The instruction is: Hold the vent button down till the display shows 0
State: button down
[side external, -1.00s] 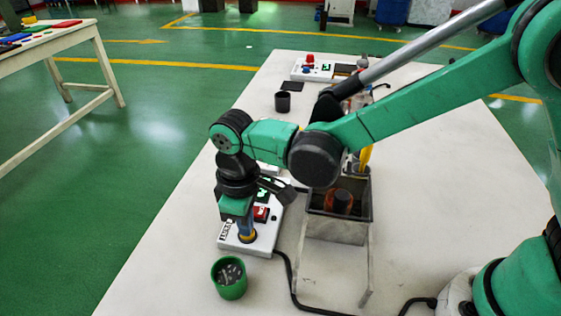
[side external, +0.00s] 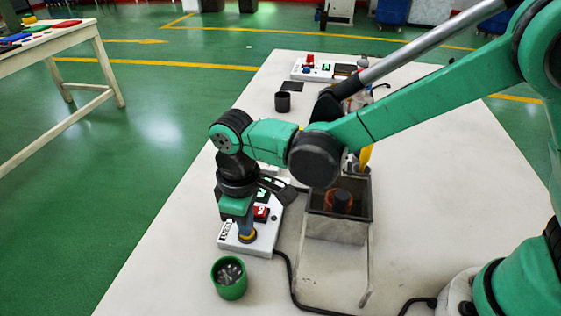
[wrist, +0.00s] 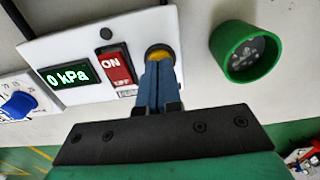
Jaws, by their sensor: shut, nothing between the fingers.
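The white control box (side external: 231,243) stands on the table, and it fills the upper left of the wrist view (wrist: 60,42). Its display (wrist: 68,76) reads 0 kPa in green. A red switch (wrist: 116,68) marked ON sits beside the display. The vent button (wrist: 159,50) is a round button with a yellow ring at the end of the box. My gripper (wrist: 160,64) is shut and empty, pointing down with its blue fingertips on the button. The fingers cover most of the button, so how far it is pressed is hidden. My gripper also shows in the side view (side external: 245,234).
A green cup (side external: 229,287) holding small grey pieces stands close beside the box. A metal-framed open bin (side external: 336,228) with an orange-and-black item stands to the right. A black cable runs along the table. A black cup (side external: 282,102) stands farther back.

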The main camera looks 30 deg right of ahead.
notch_tip(320, 180, up, 12)
jog(key=shift+f, duration=0.25)
dwell(0.8)
jog(key=shift+d, duration=0.1)
jog(key=s+d+m+t, duration=0.1)
jog(key=d+m+t, duration=0.1)
jog(key=d, duration=0.4)
jog(key=s+d+m+t, duration=0.2)
jog(key=d+m, duration=0.2)
jog(key=d, duration=0.3)
jog(key=s+d+f+m+t, duration=0.1)
jog(key=s+d+m+t, duration=0.1)
jog(key=d, duration=0.5)
jog(key=shift+d+m+t, duration=0.25)
jog(key=shift+m+t, duration=0.25)
jog(key=shift+t, duration=0.1)
jog(key=c, duration=1.5)
grip_release()
